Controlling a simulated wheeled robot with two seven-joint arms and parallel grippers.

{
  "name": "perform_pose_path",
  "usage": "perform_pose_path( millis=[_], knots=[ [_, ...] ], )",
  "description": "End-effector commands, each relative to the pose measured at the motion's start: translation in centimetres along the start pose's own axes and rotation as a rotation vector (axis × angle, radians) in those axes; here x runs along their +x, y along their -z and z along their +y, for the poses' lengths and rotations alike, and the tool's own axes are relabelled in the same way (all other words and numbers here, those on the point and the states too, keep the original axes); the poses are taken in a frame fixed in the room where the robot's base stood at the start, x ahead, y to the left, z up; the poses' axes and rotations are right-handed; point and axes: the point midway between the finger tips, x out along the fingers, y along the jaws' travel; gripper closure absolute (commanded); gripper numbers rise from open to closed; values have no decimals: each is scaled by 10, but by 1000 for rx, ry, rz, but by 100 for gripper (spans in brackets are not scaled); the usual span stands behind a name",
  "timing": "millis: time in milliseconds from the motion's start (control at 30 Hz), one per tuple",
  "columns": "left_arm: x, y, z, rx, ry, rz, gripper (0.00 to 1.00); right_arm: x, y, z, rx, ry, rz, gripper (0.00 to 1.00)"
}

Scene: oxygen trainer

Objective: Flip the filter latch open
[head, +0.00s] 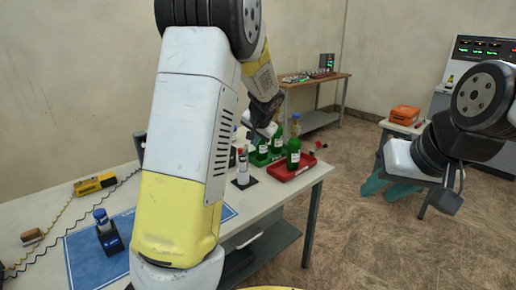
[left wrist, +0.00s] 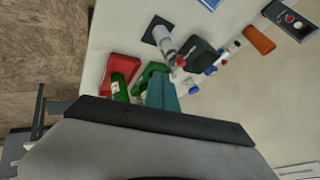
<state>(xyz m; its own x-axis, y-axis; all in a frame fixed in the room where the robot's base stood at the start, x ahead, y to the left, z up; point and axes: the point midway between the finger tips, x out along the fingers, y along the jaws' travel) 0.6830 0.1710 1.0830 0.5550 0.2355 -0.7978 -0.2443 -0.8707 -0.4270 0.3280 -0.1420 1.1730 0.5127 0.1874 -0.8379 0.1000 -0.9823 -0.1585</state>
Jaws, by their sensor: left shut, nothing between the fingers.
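A slim white canister (head: 243,165) stands on a small dark pad on the white table; in the left wrist view a grey-white cylinder (left wrist: 164,38) stands on a dark square pad, with a red-tipped part beside it. I cannot make out for sure which part is the filter latch. My left gripper (left wrist: 161,92) is shut and empty, its teal fingers over the green tray with bottles.
A red tray (head: 279,173) with a green bottle (head: 294,153) and a green tray (left wrist: 142,83) sit near the table's edge. A black block (left wrist: 200,57) stands close to the fingers. A blue mat (head: 88,262) and a yellow device (head: 95,183) lie at the left.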

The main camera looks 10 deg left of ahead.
Motion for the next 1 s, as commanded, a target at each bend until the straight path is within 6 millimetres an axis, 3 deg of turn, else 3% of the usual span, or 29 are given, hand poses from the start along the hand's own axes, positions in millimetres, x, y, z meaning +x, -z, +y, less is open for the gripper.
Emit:
perform_pose_path(
  millis=[233,367,800,1000],
  knots=[
    [2,0,0,-1,-1,-1,100,0,0,0,0,0,0,64],
    [13,-1,0,0,-1,-2,100,0,0,0,0,0,0,64],
    [104,-2,0,-2,-1,-4,100,0,0,0,0,0,0,64],
    [114,-1,-25,-4,-1,-1,100,0,0,0,0,0,0,64]
  ],
)
